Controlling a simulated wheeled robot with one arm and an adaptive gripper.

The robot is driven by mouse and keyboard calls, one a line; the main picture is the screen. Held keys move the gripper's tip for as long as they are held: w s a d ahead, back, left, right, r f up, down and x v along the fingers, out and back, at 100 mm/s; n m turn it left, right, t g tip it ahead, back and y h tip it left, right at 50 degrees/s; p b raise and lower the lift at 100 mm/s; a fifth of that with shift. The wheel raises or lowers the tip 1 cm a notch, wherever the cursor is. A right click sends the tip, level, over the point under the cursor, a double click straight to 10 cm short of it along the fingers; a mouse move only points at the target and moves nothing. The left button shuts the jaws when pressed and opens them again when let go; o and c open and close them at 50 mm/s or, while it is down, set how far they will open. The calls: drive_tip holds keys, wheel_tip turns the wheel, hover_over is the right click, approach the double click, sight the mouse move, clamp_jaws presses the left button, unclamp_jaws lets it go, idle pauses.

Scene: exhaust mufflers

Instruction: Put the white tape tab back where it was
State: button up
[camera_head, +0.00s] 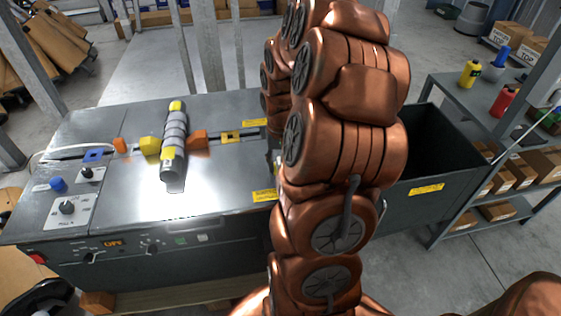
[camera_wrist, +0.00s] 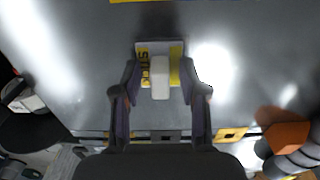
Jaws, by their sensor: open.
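A small white tab (camera_wrist: 160,78) shows in the wrist view, over a plate with yellow label areas and dark lettering (camera_wrist: 145,66). My gripper (camera_wrist: 158,70) is open, with one dark finger on each side of the tab and a visible gap to each. I cannot tell whether the tab rests on the plate or stands above it. In the head view my arm hides the gripper, and I cannot make out the tab there.
A grey muffler with yellow bands (camera_head: 174,143) lies on the metal bench (camera_head: 100,205), beside an orange block (camera_head: 197,140). Yellow labels (camera_head: 265,195) mark the bench near my arm. A dark open bin (camera_head: 440,160) stands right of it. A shelf with bottles (camera_head: 470,73) is further right.

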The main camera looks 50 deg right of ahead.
wheel_tip(320, 180, up, 11)
drive_tip(key=a+r+n, duration=0.2)
drive_tip(key=a, duration=0.7)
drive_tip(key=s+a+f+n+g, duration=0.1)
drive_tip(key=s+a+n, duration=0.1)
drive_tip(key=s+a, duration=0.7)
drive_tip(key=s+a+f+n+g, duration=0.2)
drive_tip(key=s+a+n, duration=0.1)
drive_tip(key=s+a, duration=0.6)
drive_tip(key=shift+s+a+f, duration=0.2)
drive_tip(key=shift+a+f, duration=0.05)
wheel_tip(320, 180, up, 16)
drive_tip(key=w+t+p, duration=0.1)
drive_tip(key=p, duration=1.4)
drive_tip(key=shift+r, duration=0.2)
drive_tip(key=shift+w, duration=0.1)
